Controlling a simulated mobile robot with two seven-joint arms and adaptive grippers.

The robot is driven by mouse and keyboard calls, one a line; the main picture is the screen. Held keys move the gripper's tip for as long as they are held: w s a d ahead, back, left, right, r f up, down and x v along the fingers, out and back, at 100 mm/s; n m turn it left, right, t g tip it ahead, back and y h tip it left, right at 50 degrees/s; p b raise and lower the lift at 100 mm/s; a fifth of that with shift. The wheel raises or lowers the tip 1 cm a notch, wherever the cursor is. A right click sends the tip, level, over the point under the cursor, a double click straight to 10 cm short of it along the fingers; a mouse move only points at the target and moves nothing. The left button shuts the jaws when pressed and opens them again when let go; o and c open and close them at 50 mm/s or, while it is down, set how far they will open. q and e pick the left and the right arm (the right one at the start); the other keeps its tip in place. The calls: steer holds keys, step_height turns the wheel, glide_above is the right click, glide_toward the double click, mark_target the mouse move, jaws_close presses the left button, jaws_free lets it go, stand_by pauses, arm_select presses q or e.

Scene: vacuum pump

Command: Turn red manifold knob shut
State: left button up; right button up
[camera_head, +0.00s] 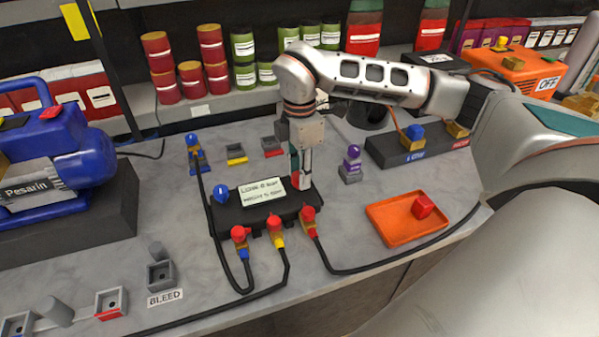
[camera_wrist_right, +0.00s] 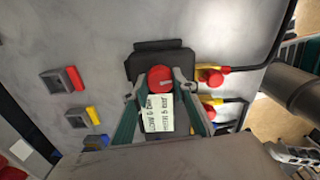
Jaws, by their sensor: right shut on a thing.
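The black manifold (camera_head: 240,218) stands mid-bench with a blue knob (camera_head: 221,192) at its left end and a white card (camera_head: 262,192) on top. The red manifold knob (camera_wrist_right: 160,79) is at its other end; in the head view my gripper mostly hides it. My right gripper (camera_head: 302,181) reaches down from above onto that end. In the wrist view its two fingers (camera_wrist_right: 160,88) stand on either side of the red knob, shut on it. The knob's top bears a pale mark. My left gripper is not in view.
Red-capped hose fittings (camera_head: 275,227) line the manifold's front, with black hoses crossing the bench. An orange tray (camera_head: 376,232) with a red block (camera_head: 423,206) lies to the right. A purple-topped piece (camera_head: 351,162) stands behind. A blue pump (camera_head: 60,150) is at left.

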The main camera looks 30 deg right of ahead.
steer(key=shift+m, duration=0.7)
steer(key=o, duration=1.1)
step_height(320, 180, up, 12)
steer(key=shift+r, duration=0.1)
stand_by(0.3)
